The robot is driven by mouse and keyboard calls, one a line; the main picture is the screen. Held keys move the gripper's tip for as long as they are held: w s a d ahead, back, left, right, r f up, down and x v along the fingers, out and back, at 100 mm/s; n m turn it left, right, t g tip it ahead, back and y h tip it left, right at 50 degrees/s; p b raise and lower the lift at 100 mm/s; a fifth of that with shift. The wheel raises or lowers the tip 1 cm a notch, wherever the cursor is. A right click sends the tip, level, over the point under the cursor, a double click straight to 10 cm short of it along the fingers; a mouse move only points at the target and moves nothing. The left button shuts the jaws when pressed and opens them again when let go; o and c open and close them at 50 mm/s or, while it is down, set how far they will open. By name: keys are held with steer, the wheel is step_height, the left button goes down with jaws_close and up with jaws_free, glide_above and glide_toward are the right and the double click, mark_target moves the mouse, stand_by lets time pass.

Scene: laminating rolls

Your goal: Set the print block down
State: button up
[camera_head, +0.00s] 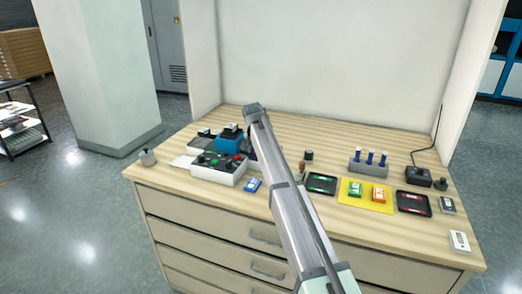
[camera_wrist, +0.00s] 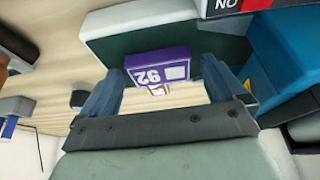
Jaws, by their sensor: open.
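In the wrist view a purple print block (camera_wrist: 158,68) marked "92" with a pale label lies between the two fingers of my gripper (camera_wrist: 162,85). The fingers stand apart, one on each side of the block. A narrow gap shows on its right; I cannot tell whether the left finger touches it. The block is next to a grey-green box (camera_wrist: 110,38), with pale wood showing below it. I cannot tell whether it rests fully on the wood. In the head view my arm hides the gripper tips and the purple block.
On the wooden bench (camera_head: 300,215) stand a button box (camera_head: 221,176), a blue device (camera_head: 229,145), a blue block (camera_head: 252,185), a green-marked tray (camera_head: 321,184), a yellow mat (camera_head: 380,207) with two blocks, a red-marked tray (camera_head: 413,205) and a rack (camera_head: 368,169). The front edge is near.

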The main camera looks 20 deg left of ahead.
steer(key=v, duration=1.2)
steer(key=shift+r, duration=0.15)
